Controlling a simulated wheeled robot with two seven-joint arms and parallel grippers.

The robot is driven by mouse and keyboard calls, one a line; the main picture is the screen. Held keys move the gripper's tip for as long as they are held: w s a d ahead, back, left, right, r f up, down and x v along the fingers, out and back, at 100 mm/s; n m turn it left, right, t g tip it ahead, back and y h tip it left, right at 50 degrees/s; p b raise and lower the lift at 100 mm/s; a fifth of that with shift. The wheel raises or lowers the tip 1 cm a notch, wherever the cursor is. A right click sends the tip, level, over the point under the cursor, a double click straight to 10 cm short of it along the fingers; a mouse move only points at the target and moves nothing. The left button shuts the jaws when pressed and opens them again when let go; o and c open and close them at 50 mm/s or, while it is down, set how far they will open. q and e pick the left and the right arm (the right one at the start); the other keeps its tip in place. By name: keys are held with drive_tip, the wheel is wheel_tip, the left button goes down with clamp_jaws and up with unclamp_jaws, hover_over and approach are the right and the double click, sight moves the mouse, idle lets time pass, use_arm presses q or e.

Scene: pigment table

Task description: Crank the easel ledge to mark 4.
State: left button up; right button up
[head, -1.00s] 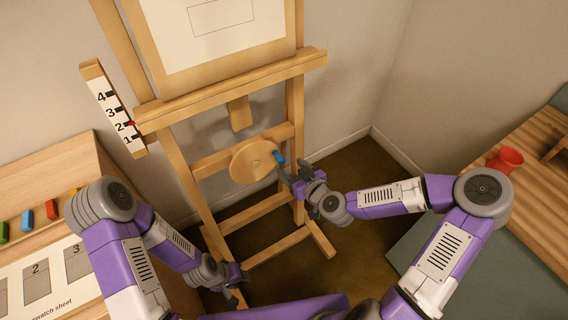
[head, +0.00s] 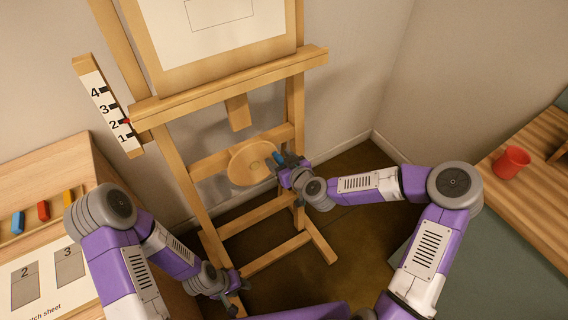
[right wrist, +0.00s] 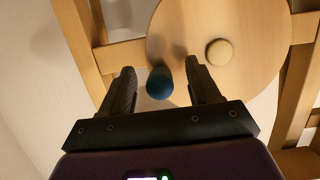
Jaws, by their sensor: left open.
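The easel's round wooden crank wheel (head: 250,163) carries a blue knob (head: 277,158) at its right edge; the knob also shows in the right wrist view (right wrist: 159,83). My right gripper (head: 283,166) is at the knob. In the right wrist view its fingers (right wrist: 160,88) stand apart on either side of the knob, with gaps visible. The wooden ledge (head: 230,85) runs across the easel. Its red pointer (head: 127,121) is by mark 2 on the white scale (head: 106,108), numbered 1 to 4. My left gripper (head: 237,290) is open and empty, low near the easel's foot.
A side table at left holds a swatch sheet (head: 20,268) and coloured blocks, including a red one (head: 43,210). A red cup (head: 511,162) stands on the wooden table at right. The easel's legs and crossbars surround the wheel. Dark floor lies open right of the easel.

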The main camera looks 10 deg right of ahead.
sight(259, 150)
drive_tip(key=c, duration=1)
drive_tip(key=shift+a+r+p, duration=0.3)
drive_tip(key=shift+r+p, duration=0.15)
drive_tip(key=shift+r, duration=0.3)
drive_tip(key=shift+a+r+p, duration=0.3)
drive_tip(key=shift+r+p, duration=0.15)
drive_tip(key=shift+r, duration=0.3)
drive_tip(key=shift+s+a+r, duration=0.15)
drive_tip(key=shift+a+r, duration=0.1)
drive_tip(key=shift+r, duration=0.05)
drive_tip(key=shift+f, duration=0.1)
drive_tip(key=shift+s+a+r+p, duration=0.25)
drive_tip(key=shift+a+r, duration=0.1)
drive_tip(key=shift+a, duration=0.15)
drive_tip(key=shift+s+a+r+p, duration=0.1)
drive_tip(key=shift+a+r+p, duration=0.2)
drive_tip(key=shift+a, duration=0.2)
drive_tip(key=shift+s+a+r, duration=0.25)
drive_tip(key=shift+a+r, duration=0.05)
drive_tip(key=shift+a, duration=0.15)
drive_tip(key=shift+f, duration=0.2)
